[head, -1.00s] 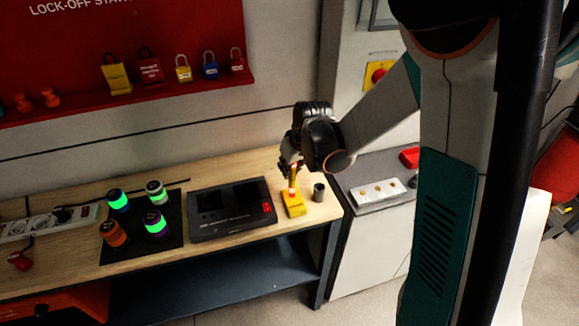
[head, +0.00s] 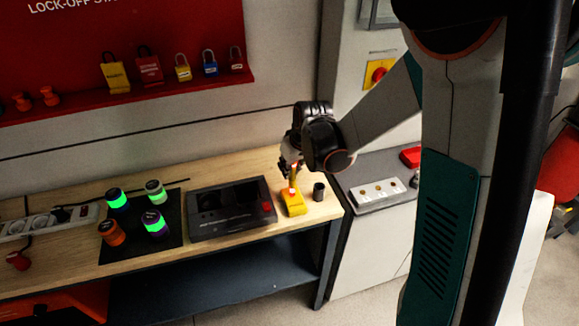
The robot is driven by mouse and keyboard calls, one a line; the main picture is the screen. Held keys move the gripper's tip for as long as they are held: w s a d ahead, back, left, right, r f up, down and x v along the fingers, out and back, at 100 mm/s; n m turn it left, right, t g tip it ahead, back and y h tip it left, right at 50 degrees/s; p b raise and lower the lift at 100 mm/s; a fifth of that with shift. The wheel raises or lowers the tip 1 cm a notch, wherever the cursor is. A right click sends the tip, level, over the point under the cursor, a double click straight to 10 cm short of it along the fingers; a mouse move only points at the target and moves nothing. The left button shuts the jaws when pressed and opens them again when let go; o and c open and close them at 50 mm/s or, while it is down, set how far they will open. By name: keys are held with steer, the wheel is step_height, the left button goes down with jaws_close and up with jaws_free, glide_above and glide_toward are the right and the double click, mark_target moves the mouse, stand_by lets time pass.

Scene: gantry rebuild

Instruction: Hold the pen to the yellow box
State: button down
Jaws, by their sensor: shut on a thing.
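My gripper (head: 291,168) is over the right part of the wooden bench, shut on the pen (head: 294,181). The pen is orange-yellow with a reddish end and points down. Its lower end is at the top of the yellow box (head: 294,208); I cannot tell whether they touch. The yellow box is small and lies on the bench top near its front right corner. The upper part of the pen is hidden by the gripper.
A small dark cylinder (head: 319,191) stands just right of the box. A black device with a red button (head: 228,213) lies to the left. A black mat (head: 176,238) holds several cylinders. A grey cabinet (head: 380,250) stands at the right.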

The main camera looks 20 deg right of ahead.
steer(key=shift+f+b, duration=0.4)
steer(key=shift+f, duration=0.05)
stand_by(0.5)
steer(key=shift+r, duration=0.15)
stand_by(0.9)
step_height(320, 180, up, 7)
steer(key=p, duration=0.4)
steer(key=shift+p, duration=0.3)
stand_by(0.3)
